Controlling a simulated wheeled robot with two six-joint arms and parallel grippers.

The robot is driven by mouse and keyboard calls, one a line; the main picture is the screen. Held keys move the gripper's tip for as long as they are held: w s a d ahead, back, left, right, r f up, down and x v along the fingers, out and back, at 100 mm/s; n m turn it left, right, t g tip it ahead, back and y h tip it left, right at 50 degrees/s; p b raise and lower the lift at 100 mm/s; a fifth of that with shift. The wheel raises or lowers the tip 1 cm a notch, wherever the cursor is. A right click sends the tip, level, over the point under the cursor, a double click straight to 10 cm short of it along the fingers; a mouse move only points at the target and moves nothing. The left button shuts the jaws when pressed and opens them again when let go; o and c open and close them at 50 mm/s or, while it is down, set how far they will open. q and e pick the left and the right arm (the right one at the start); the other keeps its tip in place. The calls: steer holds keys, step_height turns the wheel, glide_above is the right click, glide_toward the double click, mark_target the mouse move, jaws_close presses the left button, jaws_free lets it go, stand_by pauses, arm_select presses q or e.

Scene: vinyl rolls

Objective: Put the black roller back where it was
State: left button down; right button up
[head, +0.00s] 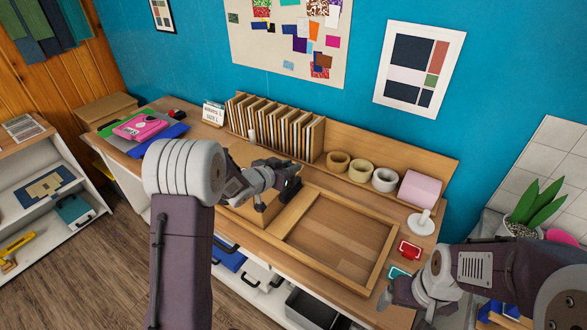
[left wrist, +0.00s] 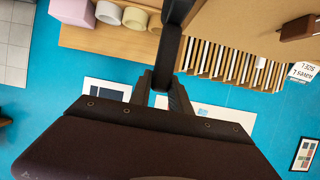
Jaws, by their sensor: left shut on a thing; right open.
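My left gripper (head: 286,173) is over the middle of the workbench, shut on the black roller (head: 290,191). In the left wrist view the black roller (left wrist: 172,40) shows as a dark bar running up from between the fingers (left wrist: 162,82); its far end is cut off by the top edge. It is beside a light wooden box (head: 255,212); I cannot tell whether it touches anything below. My right gripper (head: 388,298) is open and empty at the bench's front right.
A shallow wooden frame tray (head: 378,270) lies empty right of the box. Behind stand a row of upright boards (head: 275,128), several rolls (head: 361,170) and a pink roll (head: 420,192). A red item (head: 409,249) and a teal item (head: 398,273) lie near the right gripper.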

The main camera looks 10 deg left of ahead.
arm_select(q)
steer(key=shift+a+f, duration=0.15)
steer(key=shift+a, duration=0.3)
steer(key=shift+s+a, duration=0.15)
steer(key=shift+a, duration=0.2)
steer(key=shift+d+f, duration=0.1)
steer(key=shift+f, duration=0.2)
step_height(320, 180, down, 6)
steer(key=b, duration=0.5)
steer(key=shift+a, duration=0.2)
arm_select(e)
steer(key=f, duration=0.3)
steer(key=a+f, duration=0.1)
steer(key=f, duration=0.1)
steer(key=shift+s+f, duration=0.35)
arm_select(q)
steer(key=shift+f, duration=0.1)
